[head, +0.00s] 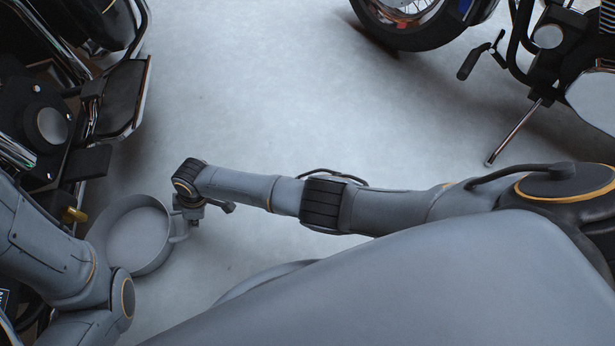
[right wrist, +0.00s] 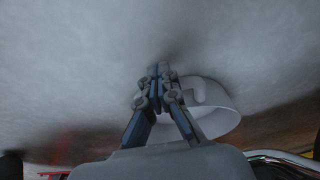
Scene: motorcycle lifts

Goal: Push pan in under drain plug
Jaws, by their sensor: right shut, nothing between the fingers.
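A round, shallow grey pan (head: 132,236) with a handle loop on its right side sits on the floor at the left of the head view. It also shows in the right wrist view (right wrist: 218,122), partly behind the fingers. A small brass-coloured fitting (head: 76,215), possibly the drain plug, is at the left motorcycle's lower side, just left of the pan's rim. My right gripper (head: 191,216) is shut and empty beside the pan's handle side; its fingers (right wrist: 158,70) show closed together. I cannot tell whether it touches the pan. My left arm shows at lower left, its gripper hidden.
A dark motorcycle (head: 95,110) stands along the left edge, with a footboard sticking out above the pan. Another motorcycle (head: 555,50) stands at upper right, its side stand (head: 515,132) on the floor. The pale floor (head: 250,90) between them is clear.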

